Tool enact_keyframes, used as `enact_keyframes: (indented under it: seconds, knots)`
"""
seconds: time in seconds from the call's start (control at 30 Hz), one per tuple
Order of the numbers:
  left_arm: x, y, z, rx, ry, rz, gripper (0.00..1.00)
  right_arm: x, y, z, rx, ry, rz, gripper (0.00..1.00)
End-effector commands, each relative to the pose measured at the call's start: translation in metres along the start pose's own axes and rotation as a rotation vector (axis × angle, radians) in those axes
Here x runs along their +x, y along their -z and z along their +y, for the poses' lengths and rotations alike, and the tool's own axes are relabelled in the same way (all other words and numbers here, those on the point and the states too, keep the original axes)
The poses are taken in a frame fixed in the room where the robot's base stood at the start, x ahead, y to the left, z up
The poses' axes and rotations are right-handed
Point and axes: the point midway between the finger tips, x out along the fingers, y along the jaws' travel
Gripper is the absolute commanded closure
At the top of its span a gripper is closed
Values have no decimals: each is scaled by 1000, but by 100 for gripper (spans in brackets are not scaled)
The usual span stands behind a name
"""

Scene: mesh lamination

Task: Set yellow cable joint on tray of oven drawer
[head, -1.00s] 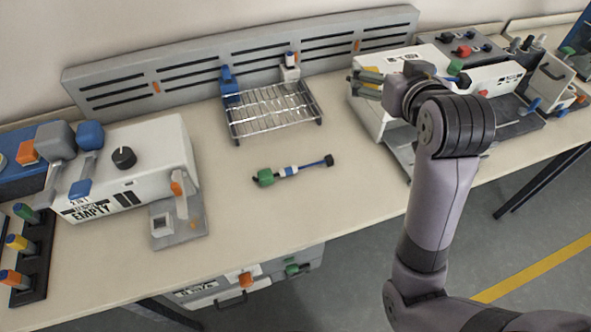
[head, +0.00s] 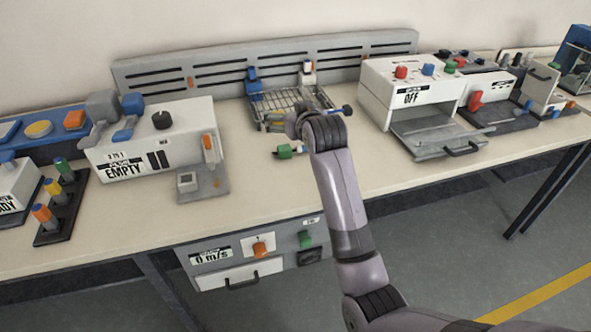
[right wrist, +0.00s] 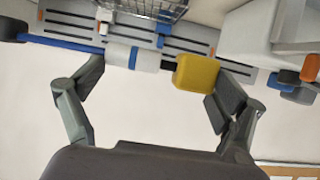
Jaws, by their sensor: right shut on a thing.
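The yellow cable joint (right wrist: 197,73), a yellow block on a blue and white cable, lies across my right gripper (right wrist: 155,85) in the right wrist view. The gripper is shut on it. A dark cable end (head: 347,109) shows right of my wrist. The white oven (head: 405,97), labelled OFF, stands to the right. Its drawer is out, with the grey tray (head: 422,147) showing no joint on it. My left gripper is out of view.
The wire rack (head: 270,100) stands against the slotted grey panel (head: 215,78). A green cable joint (head: 285,151) lies on the table below my gripper, partly hidden by my arm. A machine labelled EMPTY (head: 185,125) is at left. Bare tabletop lies in front of it.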

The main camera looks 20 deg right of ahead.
Motion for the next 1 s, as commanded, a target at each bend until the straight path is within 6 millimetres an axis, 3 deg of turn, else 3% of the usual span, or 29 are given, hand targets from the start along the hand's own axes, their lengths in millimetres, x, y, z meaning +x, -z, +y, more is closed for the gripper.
enact_keyframes:
  seconds: [0.03,0.2,0.4,0.6,0.8,1.0]
  knots:
    - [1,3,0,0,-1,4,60,6,-16,0,0,-1,-6,41]
    - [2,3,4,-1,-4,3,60,23,-58,0,0,-1,-5,41]
    - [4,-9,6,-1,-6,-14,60,39,-97,0,0,-1,-2,41]
    - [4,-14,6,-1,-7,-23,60,46,-112,1,0,-1,1,41]
    - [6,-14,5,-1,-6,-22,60,57,-141,1,0,-1,-2,41]
    - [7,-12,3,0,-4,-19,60,61,-149,0,0,-1,3,41]
